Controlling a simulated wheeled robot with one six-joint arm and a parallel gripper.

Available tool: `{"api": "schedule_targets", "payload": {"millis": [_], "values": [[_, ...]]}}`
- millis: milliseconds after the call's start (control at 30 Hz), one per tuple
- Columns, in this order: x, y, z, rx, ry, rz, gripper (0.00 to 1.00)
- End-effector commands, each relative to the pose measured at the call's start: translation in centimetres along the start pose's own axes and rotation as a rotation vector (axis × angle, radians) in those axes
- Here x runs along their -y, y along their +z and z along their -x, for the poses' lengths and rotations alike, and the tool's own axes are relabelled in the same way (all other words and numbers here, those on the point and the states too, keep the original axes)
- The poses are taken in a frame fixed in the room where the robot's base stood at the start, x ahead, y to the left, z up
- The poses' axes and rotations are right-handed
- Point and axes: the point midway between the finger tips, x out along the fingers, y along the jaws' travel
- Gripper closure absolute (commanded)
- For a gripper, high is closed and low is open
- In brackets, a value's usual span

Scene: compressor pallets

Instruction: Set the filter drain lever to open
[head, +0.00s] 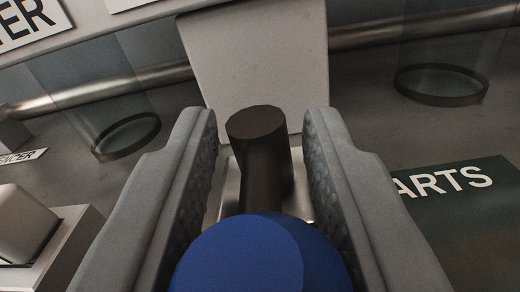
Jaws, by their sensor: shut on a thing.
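A lever shows between my fingers, with a dark brown round post (258,150) and a blue rounded end (250,255) nearer to me. My gripper (258,125) has its two grey fingers on either side of the lever, textured pads facing it. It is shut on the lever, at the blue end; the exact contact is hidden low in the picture. The post stands clear between the fingertips. No label on this lever is readable, so I cannot tell its marked position.
A pale upright panel (255,60) stands just behind the lever. Clear cylinders with dark rings are at left (127,135) and right (440,85), with a metal pipe (370,36) behind. A dark green "ARTS" sign (460,225) lies right; a pale box-like part (25,225) is left.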

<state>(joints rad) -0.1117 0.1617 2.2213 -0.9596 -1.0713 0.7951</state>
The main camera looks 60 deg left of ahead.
Motion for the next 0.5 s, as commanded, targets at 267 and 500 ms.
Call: {"api": "schedule_targets", "payload": {"millis": [267, 500], "values": [[-0.36, -0.05, -0.02, 0.019, -0.098, 0.001, 0.94], [-0.76, -0.12, -0.14, 0.056, -0.287, 0.002, 0.94]]}}
